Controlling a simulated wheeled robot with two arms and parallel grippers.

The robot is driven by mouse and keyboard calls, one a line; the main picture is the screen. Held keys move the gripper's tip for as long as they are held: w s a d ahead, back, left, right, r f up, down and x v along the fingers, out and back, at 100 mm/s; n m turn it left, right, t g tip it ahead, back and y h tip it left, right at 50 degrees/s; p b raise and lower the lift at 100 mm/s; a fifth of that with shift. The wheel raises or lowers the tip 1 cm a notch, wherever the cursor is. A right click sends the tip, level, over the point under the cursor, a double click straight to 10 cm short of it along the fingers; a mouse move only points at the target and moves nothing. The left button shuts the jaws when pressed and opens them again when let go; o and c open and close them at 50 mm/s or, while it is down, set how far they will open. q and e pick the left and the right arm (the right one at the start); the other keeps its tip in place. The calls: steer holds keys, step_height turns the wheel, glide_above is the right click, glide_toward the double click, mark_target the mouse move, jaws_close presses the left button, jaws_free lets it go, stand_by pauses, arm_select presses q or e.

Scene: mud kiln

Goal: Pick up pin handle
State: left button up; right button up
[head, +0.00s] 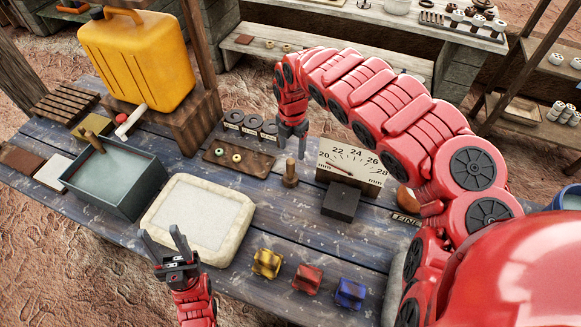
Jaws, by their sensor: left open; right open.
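A small upright wooden peg with a knobbed top (290,172) stands on the blue plank table, left of the dial gauge; it looks like the pin handle, though I cannot be sure. My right gripper (292,146) is open and points down just above and behind the peg, apart from it and empty. A rounded brown wooden piece (407,199) lies right of the gauge, beside a dark label (405,218) that seems to begin with "PIN"; my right arm partly hides this area.
A dial gauge (352,166) with a dark block (341,201) stands right of the peg. A water basin (118,180), framed pale slab (198,218) and yellow jerrycan (138,62) are left. Yellow (267,263), red (307,279) and blue (350,293) pieces line the front.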

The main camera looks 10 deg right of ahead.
mark_target(291, 167)
step_height(291, 167, down, 3)
steer(key=shift+a+f, duration=0.15)
steer(key=shift+s+f, duration=0.1)
steer(key=shift+f, duration=0.4)
steer(key=f+p, duration=0.2)
steer(key=f, duration=0.2)
steer(key=shift+a+f, duration=0.2)
steer(key=shift+d+f, duration=0.1)
steer(key=shift+f, duration=0.35)
jaws_close()
